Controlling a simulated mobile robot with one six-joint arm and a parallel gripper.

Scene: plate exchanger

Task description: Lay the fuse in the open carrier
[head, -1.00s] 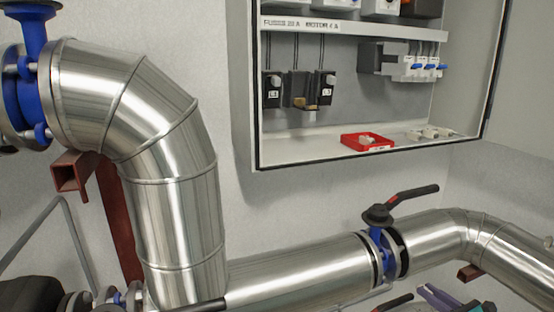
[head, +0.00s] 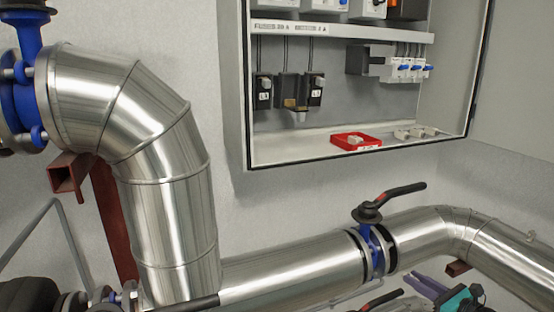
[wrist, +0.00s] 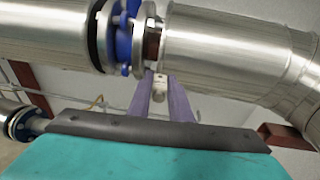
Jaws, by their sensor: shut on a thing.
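My gripper (head: 426,283) is low at the right in the head view, below the lower pipe and well away from the cabinet. In the wrist view its purple fingers (wrist: 162,92) are shut on a small pale piece, seemingly the fuse (wrist: 160,80), at their tips. The fuse cannot be made out in the head view. The open carrier (head: 297,113) seems to be the pale part jutting out low at the middle fuse position, between two black carriers (head: 264,92) marked L1 and L3 (head: 316,90). Its inside is too small to see.
The cabinet floor holds a red tray (head: 342,146) with a pale piece in it and grey parts (head: 416,132) to its right. Blue-handled breakers (head: 408,68) hang at the right. A valve lever (head: 398,192) and steel pipe (head: 290,268) lie between gripper and cabinet.

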